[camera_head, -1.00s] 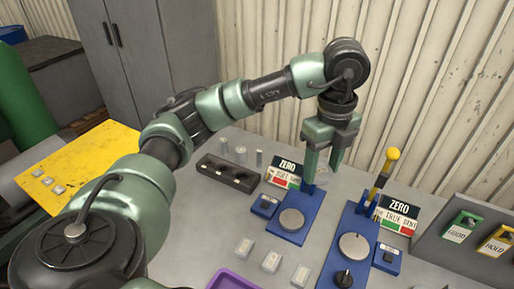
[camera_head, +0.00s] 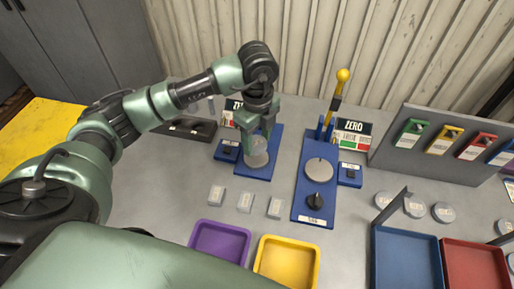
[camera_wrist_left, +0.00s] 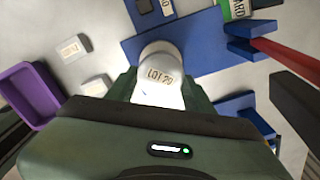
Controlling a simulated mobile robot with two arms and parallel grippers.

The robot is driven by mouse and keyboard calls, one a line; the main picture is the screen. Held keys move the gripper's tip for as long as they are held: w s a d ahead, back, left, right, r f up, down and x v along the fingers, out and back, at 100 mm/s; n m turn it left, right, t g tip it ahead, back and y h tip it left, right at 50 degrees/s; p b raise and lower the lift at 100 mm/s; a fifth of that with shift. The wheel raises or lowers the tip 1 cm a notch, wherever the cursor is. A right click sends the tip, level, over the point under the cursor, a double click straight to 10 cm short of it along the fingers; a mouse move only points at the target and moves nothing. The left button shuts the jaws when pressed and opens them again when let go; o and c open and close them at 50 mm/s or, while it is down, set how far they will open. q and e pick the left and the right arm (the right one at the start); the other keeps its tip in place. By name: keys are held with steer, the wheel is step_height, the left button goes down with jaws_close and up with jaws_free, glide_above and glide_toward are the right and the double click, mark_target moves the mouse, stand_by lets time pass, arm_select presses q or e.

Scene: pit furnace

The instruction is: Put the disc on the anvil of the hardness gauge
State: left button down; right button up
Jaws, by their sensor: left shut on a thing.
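My left gripper (camera_head: 257,136) points down over the left blue gauge (camera_head: 264,171), which has a round grey plate on its base. In the left wrist view the gripper is shut on a pale grey disc (camera_wrist_left: 160,72) labelled "LOT 20", with the blue base (camera_wrist_left: 195,48) behind it. The disc hides the plate there, and I cannot tell whether the two touch. In the head view the fingers partly cover the disc. A second blue gauge (camera_head: 308,207) to the right has a bare grey round plate (camera_head: 319,170), a black knob and a yellow-topped lever. My right gripper is not in view.
A purple tray (camera_head: 219,226) and a yellow tray (camera_head: 287,241) stand in front. Several small labelled blocks (camera_head: 245,202) lie between them and the gauges. Blue and red trays and a rack of coloured tags (camera_head: 440,138) are at the right.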

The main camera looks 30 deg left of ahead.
mark_target(257, 144)
arm_select(q)
step_height(257, 144, down, 4)
steer(key=shift+f+p, duration=0.1)
steer(key=shift+p, duration=0.2)
steer(key=shift+f, duration=0.15)
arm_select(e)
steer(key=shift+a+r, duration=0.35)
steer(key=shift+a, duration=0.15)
arm_select(q)
steer(key=shift+f, duration=0.2)
steer(key=c, duration=0.6)
jaws_free()
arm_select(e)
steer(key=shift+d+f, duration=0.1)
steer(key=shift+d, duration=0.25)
